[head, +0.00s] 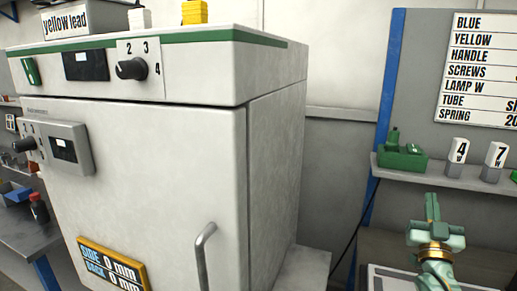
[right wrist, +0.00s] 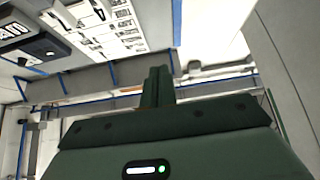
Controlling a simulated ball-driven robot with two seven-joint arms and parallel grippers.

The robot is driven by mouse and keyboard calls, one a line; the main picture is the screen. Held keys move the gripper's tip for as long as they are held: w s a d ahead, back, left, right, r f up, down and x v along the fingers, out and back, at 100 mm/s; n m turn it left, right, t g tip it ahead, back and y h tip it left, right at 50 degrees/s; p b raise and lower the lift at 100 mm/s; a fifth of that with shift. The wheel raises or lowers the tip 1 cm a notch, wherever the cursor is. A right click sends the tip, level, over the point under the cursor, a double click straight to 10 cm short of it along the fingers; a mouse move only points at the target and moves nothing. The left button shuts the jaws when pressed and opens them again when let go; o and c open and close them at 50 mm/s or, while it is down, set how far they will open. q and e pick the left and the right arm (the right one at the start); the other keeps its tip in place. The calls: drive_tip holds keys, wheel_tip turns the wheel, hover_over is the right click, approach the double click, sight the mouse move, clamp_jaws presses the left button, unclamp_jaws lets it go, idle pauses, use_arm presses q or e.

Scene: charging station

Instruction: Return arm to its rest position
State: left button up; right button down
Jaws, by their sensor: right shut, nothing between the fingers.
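My right gripper (head: 432,208) is at the lower right of the head view, with its green fingers together and pointing up. Nothing is between the fingers. It stands in front of the right-hand shelf and apart from the cabinet. In the right wrist view the closed fingers (right wrist: 158,87) rise from the dark green gripper body, with free space around them. My left gripper is not in view.
A large white cabinet (head: 160,150) with a dial and a door handle (head: 203,255) fills the left and middle. A shelf (head: 450,178) at right bears a green charger (head: 402,158) and blocks marked 4 (head: 458,151) and 7 (head: 495,155). A list board (head: 485,65) hangs above.

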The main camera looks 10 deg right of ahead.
drive_tip(key=s+a+f+n+g+y, duration=0.35)
drive_tip(key=a+f, duration=0.25)
drive_tip(key=f, duration=0.3)
drive_tip(key=s+a+f+n+g+y, duration=0.3)
drive_tip(key=s+a+f+n+g, duration=0.25)
drive_tip(key=f, duration=0.45)
drive_tip(key=s+a+f+n+g, duration=0.2)
drive_tip(key=s+a+f+g, duration=0.1)
drive_tip(key=s, duration=0.7)
drive_tip(key=s+a+f+n+g, duration=0.1)
drive_tip(key=s+a+f+g, duration=0.25)
drive_tip(key=s, duration=0.55)
drive_tip(key=s+a+f+g+y, duration=0.1)
drive_tip(key=s+a+f+y, duration=0.1)
drive_tip(key=f, duration=1)
drive_tip(key=s+a+f+g+y, duration=0.1)
drive_tip(key=a+f+g, duration=0.15)
drive_tip(key=f, duration=0.85)
drive_tip(key=s+f+m+g+y, duration=0.1)
drive_tip(key=s+f, duration=0.7)
drive_tip(key=s, duration=0.3)
drive_tip(key=s+f+m+g+y, duration=0.1)
drive_tip(key=s+f+m, duration=0.1)
drive_tip(key=s+f, duration=0.7)
drive_tip(key=shift+s+f+g, duration=0.25)
drive_tip(key=shift+s+g, duration=0.05)
drive_tip(key=shift+s, duration=0.55)
